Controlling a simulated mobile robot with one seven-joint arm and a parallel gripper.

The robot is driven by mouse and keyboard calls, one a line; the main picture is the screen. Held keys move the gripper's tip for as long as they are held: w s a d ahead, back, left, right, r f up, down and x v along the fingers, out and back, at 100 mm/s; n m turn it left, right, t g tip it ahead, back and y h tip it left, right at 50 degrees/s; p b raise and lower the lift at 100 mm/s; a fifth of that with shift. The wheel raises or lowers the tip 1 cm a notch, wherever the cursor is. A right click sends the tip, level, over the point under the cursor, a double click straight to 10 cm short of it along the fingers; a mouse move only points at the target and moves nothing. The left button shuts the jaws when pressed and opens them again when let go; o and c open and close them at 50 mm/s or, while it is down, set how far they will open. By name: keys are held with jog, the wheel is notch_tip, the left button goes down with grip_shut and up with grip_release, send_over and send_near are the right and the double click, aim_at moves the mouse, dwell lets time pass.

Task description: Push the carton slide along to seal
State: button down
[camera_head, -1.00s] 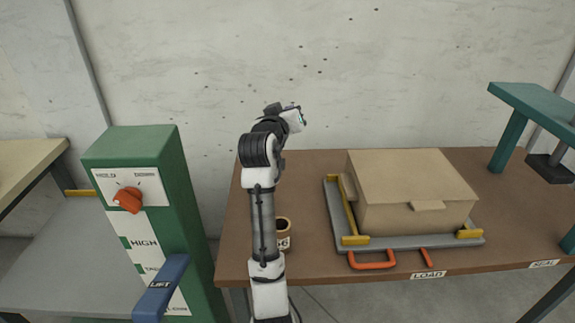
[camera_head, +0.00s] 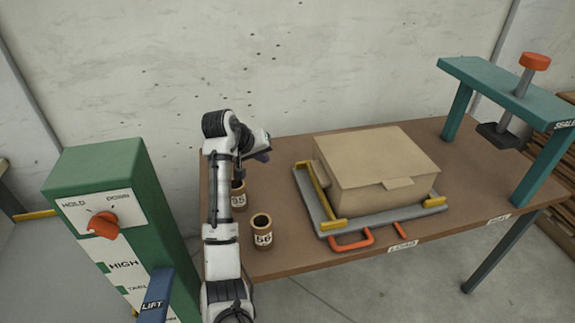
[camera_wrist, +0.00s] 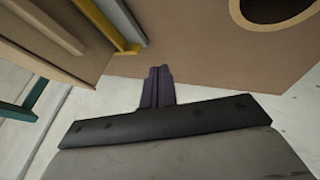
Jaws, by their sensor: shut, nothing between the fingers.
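The carton (camera_head: 375,165) is a closed brown box on a grey slide (camera_head: 322,221) with yellow corner stops and two orange handles at its front. The slide lies on the brown table (camera_head: 290,262) behind the LOAD label. The teal sealing press (camera_head: 500,88), with an orange knob, stands to the right by the SEAL label. My gripper (camera_head: 262,158) is left of the slide, above the table's back left part and apart from the slide. In the wrist view its dark purple fingers (camera_wrist: 157,88) are together and empty, and the slide's yellow stop (camera_wrist: 112,22) shows at top.
Two brown cups with number labels stand on the table's left part, one in front (camera_head: 262,230) and one behind it (camera_head: 239,195). A green control box (camera_head: 115,215) with a red knob and blue LIFT lever stands at left. Bare tabletop lies between slide and press.

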jog(key=p, duration=0.2)
send_near(294, 169)
jog(key=f, duration=0.1)
jog(key=w+a+f, duration=0.1)
jog(key=a+f, duration=0.1)
jog(key=f, duration=0.1)
jog(key=shift+w+a, duration=0.1)
jog(key=shift+w, duration=0.1)
jog(key=d, duration=0.1)
jog(key=w+d, duration=0.1)
jog(key=d+p, duration=0.1)
jog(key=shift+w+f, duration=0.15)
jog(key=shift+f, duration=0.15)
jog(key=shift+w+d+f, duration=0.15)
jog(key=shift+w+d, duration=0.05)
jog(key=shift+d, duration=0.3)
jog(key=shift+d, duration=0.1)
